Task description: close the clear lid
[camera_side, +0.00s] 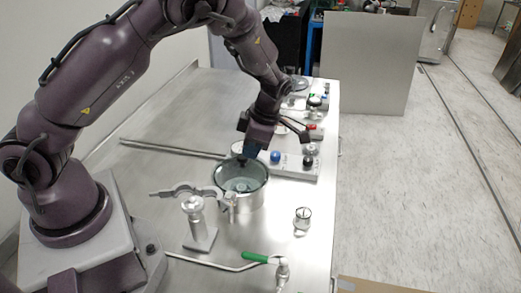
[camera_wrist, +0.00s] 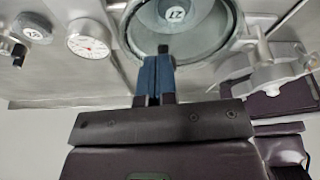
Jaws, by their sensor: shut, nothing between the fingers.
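A round metal chamber (camera_side: 240,197) stands on the steel table in the side view. A clear lid with a dark rim (camera_side: 258,178) appears at its top; I cannot tell whether it lies flat or is tilted. In the wrist view a round clear face (camera_wrist: 205,30) with a small label shows at the top, cut off by the frame edge. My gripper (camera_side: 243,158) is shut and empty, above the far rim of the chamber. In the wrist view the blue fingers (camera_wrist: 162,52) are together, with the dark tip overlapping the ring's near edge; contact is unclear.
A metal clamp post (camera_side: 195,222) stands left of the chamber. A green-handled valve (camera_side: 255,257) is in front. A small glass-like part (camera_side: 302,217) is at right. A grey box with coloured knobs (camera_side: 293,165) stands behind. A white dial gauge (camera_wrist: 88,46) shows in the wrist view.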

